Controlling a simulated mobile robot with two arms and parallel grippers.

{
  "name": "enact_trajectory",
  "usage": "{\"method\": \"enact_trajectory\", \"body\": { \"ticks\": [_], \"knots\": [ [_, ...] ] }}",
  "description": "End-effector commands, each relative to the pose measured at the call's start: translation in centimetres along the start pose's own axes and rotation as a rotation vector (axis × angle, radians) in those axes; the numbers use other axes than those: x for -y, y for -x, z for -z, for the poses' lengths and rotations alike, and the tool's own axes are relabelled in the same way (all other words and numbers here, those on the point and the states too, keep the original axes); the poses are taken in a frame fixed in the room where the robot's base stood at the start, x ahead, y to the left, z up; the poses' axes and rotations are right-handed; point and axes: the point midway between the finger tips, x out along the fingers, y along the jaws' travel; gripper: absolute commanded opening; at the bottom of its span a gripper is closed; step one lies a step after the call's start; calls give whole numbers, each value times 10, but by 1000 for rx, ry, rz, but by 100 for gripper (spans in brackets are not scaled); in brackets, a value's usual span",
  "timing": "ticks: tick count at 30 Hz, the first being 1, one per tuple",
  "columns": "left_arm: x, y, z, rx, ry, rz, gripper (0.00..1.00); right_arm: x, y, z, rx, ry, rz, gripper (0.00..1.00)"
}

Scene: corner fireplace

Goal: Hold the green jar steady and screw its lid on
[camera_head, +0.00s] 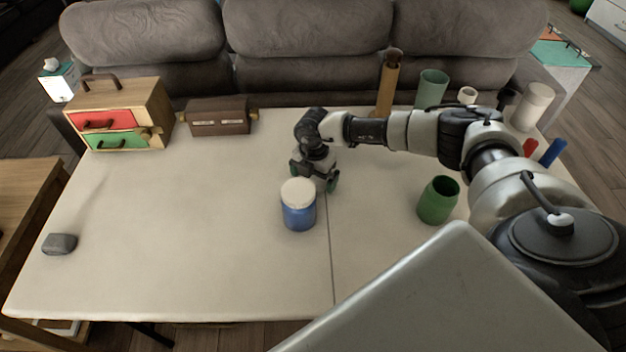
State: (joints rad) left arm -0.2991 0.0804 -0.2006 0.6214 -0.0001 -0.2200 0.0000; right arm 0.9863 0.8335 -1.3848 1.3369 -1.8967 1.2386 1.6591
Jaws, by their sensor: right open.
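The green jar (438,200) stands upright and open-topped on the right part of the table, with its dark inside showing. A blue jar (299,211) with a cream lid (298,190) on top stands upright near the table's middle. My right gripper (314,181) is just behind the blue jar, pointing down with its fingers spread. It is open and holds nothing that I can see; whether a finger touches the blue jar I cannot tell. My right arm reaches in from the right, passing behind the green jar. No loose lid shows near the green jar. My left gripper is not in view.
A small drawer cabinet (120,112) and a brown box (219,116) stand at the back left. A grey block (60,244) lies at the left edge. Green and white cups (432,88) and a tall brown bottle (388,85) stand at the back right. The table's left middle is clear.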

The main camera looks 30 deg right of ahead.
Motion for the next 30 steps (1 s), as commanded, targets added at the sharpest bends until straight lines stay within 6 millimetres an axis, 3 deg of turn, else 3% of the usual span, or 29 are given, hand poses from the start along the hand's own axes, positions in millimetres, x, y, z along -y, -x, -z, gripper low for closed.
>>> {"method": "enact_trajectory", "body": {
  "ticks": [11,19,26,30],
  "knots": [
    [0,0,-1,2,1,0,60,0,-2,0,1,0,0,98],
    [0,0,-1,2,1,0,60,0,-2,0,1,0,0,58],
    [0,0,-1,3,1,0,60,0,0,0,1,-1,-1,57],
    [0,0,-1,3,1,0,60,0,14,-1,2,-2,-3,57]
  ]
}}
